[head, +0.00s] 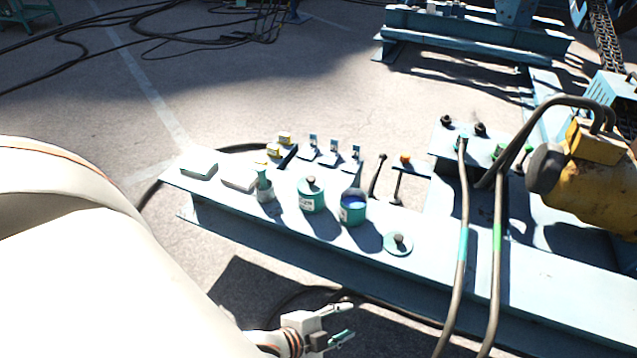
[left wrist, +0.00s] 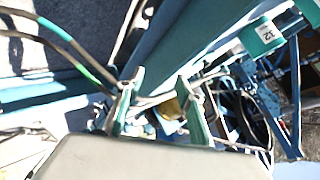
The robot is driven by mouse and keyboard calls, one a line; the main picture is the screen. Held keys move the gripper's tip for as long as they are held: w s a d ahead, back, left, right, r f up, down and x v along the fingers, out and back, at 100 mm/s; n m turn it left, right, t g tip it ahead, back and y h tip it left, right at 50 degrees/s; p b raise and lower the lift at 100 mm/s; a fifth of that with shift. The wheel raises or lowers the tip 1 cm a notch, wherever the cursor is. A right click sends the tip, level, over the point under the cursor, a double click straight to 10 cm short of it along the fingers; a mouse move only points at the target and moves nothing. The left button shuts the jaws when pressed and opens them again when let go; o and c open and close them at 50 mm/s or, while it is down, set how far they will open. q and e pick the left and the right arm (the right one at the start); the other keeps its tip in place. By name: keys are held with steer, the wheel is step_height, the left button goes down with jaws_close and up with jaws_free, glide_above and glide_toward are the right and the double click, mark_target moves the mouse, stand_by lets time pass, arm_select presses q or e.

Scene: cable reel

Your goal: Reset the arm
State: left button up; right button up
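My left gripper (head: 343,324) is low in the middle of the head view, in front of the near side of the light-blue steel beam (head: 455,243). Its two fingers are apart and nothing shows between them. In the left wrist view the two green fingers of my left gripper (left wrist: 160,98) stand apart, with only background between them. The left gripper touches no object that I can see. My large white arm link fills the left of the head view. My right gripper is in neither view.
On the beam stand a green lidded pot (head: 311,195), an open pot with dark blue contents (head: 353,208), a round lid (head: 398,243) and several small levers. A yellow motor (head: 590,185) with hoses is at right. Black cables (head: 150,30) lie on the floor. Open concrete lies behind the beam.

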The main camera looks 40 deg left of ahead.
arm_select(q)
steer(key=s+a+r+n+p, duration=0.1)
steer(key=s+r+n+p, duration=0.6)
steer(key=n+p, duration=0.1)
steer(key=shift+a+p, duration=0.35)
steer(key=shift+p, duration=0.45)
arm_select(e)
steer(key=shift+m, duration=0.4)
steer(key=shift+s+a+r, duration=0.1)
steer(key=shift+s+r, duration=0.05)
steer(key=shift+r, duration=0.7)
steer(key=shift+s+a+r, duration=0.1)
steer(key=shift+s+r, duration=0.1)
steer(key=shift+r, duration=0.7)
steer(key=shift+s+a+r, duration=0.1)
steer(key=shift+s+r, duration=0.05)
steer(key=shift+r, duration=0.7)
